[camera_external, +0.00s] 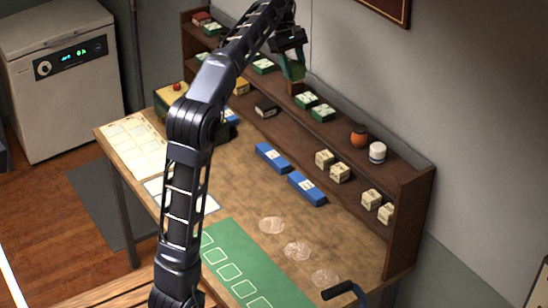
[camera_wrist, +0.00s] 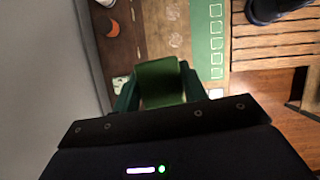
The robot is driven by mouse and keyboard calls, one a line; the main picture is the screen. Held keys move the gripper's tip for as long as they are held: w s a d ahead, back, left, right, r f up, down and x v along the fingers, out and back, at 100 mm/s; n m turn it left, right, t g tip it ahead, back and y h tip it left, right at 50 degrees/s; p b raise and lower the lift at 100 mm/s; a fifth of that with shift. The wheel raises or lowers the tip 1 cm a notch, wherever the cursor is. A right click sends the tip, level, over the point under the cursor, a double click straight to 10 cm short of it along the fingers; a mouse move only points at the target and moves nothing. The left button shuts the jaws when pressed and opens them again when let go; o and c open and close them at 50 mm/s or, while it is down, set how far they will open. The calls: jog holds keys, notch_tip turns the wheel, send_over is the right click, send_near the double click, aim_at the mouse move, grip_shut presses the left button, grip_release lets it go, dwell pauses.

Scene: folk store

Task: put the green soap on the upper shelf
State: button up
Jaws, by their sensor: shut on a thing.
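My gripper (camera_external: 291,68) is above the upper shelf (camera_external: 340,133), around the middle of its length. In the wrist view my gripper (camera_wrist: 158,88) is shut on the green soap (camera_wrist: 160,80), a plain green block between the two fingers. In the external view the held soap is hard to tell from the fingers. A small brown block (camera_external: 295,88) shows right below the fingertips at the upper shelf. I cannot tell whether the held soap touches it or the shelf.
Labelled green soaps (camera_external: 306,99) stand on the upper shelf on both sides of my gripper. Cream boxes (camera_external: 340,173) are on the lower shelf. Blue boxes (camera_external: 307,189) lie on the table.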

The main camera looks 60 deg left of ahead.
jog(key=shift+w+d+r, duration=0.15)
jog(key=shift+r, duration=0.4)
jog(key=shift+w+d+r, duration=0.15)
jog(key=shift+r, duration=0.35)
jog(key=w+d, duration=0.5)
jog(key=d, duration=0.5)
jog(key=w+d+m, duration=0.1)
jog(key=w+d, duration=0.4)
jog(key=d, duration=0.5)
jog(key=w+d, duration=0.5)
jog(key=d, duration=0.6)
jog(key=f, duration=2.5)
jog(key=shift+w+a+f, duration=0.1)
jog(key=shift+a, duration=0.2)
jog(key=shift+f, duration=0.1)
jog(key=o, duration=1)
